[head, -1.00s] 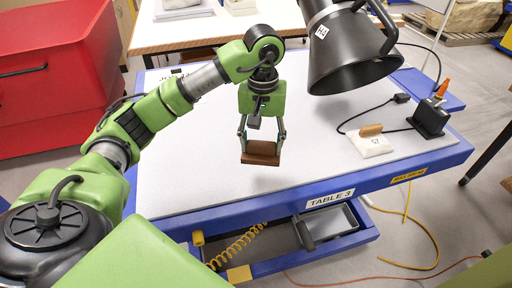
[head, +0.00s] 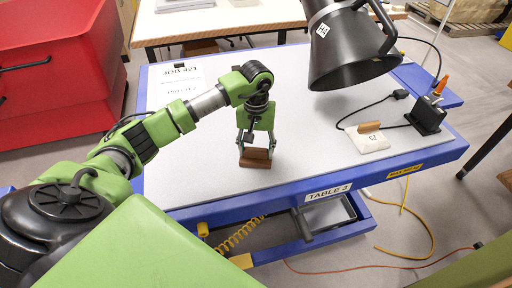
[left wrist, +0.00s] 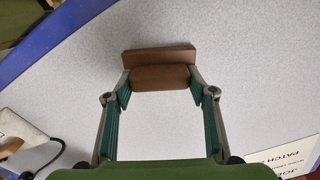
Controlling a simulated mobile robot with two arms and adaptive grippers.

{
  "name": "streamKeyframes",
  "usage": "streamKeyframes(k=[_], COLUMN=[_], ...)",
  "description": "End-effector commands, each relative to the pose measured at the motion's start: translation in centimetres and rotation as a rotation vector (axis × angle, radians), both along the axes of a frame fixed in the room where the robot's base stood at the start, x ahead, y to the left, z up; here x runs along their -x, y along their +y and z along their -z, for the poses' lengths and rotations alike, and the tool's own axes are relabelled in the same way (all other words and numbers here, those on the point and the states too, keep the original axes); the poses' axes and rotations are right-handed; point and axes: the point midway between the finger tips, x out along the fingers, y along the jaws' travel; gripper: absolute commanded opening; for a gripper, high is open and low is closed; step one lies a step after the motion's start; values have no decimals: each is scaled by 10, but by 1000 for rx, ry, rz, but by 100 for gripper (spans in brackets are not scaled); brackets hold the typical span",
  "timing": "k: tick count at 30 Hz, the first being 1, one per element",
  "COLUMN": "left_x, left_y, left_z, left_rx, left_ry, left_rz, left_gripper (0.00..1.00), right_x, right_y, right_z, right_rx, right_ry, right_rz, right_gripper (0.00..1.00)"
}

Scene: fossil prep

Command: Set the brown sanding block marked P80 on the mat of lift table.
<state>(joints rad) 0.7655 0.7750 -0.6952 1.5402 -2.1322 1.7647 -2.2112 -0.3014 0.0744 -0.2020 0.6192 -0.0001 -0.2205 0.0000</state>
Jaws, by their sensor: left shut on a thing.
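The brown sanding block (head: 256,161) is between the fingers of my left gripper (head: 256,148) in the head view. It also shows at the fingertips in the left wrist view (left wrist: 160,62). My left gripper is shut on it, low over the grey mat (head: 205,165) of the blue lift table (head: 400,168) labelled TABLE 3. I cannot tell whether the block touches the mat. No P80 mark is legible on it. My right gripper is not in view.
A white block with a brown handle (head: 368,138) lies at the mat's right side. A black holder (head: 428,116) stands at right. A paper sheet (head: 180,85) lies back left. The mat around my left gripper is clear.

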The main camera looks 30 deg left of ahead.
Motion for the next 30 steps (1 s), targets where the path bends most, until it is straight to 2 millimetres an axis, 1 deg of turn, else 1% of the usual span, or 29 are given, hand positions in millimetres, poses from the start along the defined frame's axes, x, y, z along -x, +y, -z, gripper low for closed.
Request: streamKeyframes(k=[5, 6, 7, 8, 17, 20, 22, 26, 30], left_x=[0, 0, 0, 0, 0, 0, -1, -2, -2], left_y=[0, 0, 0, 0, 0, 0, 0, 1, 1], left_z=[4, 3, 3, 3, 2, -2, -6, -29, -61], left_rx=[-1, -1, 0, 0, 0, 0, 0, -2, -1], left_ry=[0, 0, 1, 1, 1, 1, -2, -7, -7], left_rz=[0, 0, 0, 0, 0, 0, 0, 0, -1], left_gripper=[13, 59, 67, 68, 68, 68, 68, 68, 68], right_x=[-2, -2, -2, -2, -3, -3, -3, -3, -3], right_y=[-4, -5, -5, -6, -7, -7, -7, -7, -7], right_z=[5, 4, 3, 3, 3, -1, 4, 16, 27], right_rx=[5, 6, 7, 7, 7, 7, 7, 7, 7], right_ry=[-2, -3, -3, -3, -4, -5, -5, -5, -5], right_rz=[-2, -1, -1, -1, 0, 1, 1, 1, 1], right_gripper=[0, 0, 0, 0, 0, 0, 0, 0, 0])
